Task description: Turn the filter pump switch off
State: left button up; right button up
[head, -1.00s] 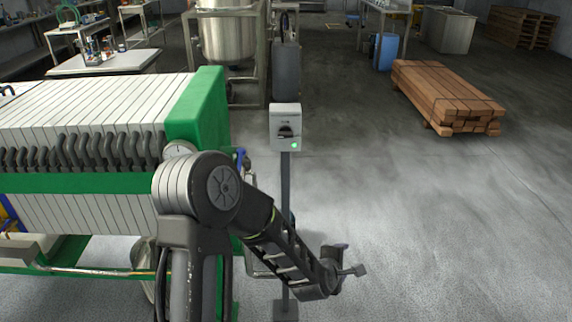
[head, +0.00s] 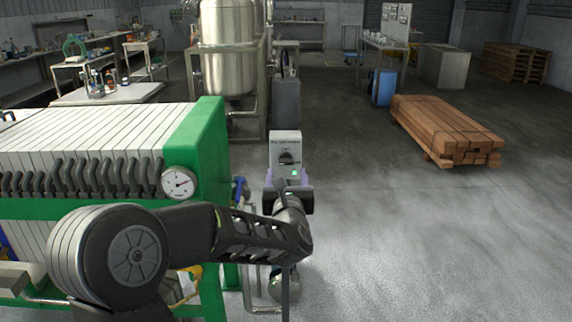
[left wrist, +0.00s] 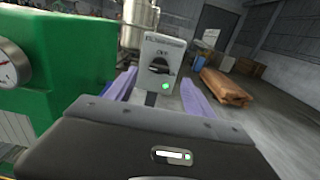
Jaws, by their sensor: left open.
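The filter pump switch is a grey box (head: 285,143) on a post, with a dark rotary knob (head: 287,158) and a lit green lamp (head: 294,173). In the left wrist view the box (left wrist: 163,50) stands straight ahead, with its knob (left wrist: 160,67) between and beyond the fingers. My left gripper (head: 288,186) is in front of the lower part of the box in the head view. Its two purple fingers (left wrist: 157,88) are spread and empty, apart from the knob. The post below the box is largely hidden by my left arm. My right gripper does not show.
A green-framed filter press (head: 211,130) with a round gauge (head: 179,183) stands just left of the switch. A steel tank (head: 228,55) is behind it. A wood stack (head: 445,130) lies at the right. The floor right of the switch is clear.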

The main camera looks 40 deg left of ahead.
aim_at(286, 162)
pick_arm(q)
jog(key=p+x, duration=0.1)
jog(key=x, duration=0.6)
jog(key=shift+a, duration=0.1)
grip_shut()
dwell(0.6)
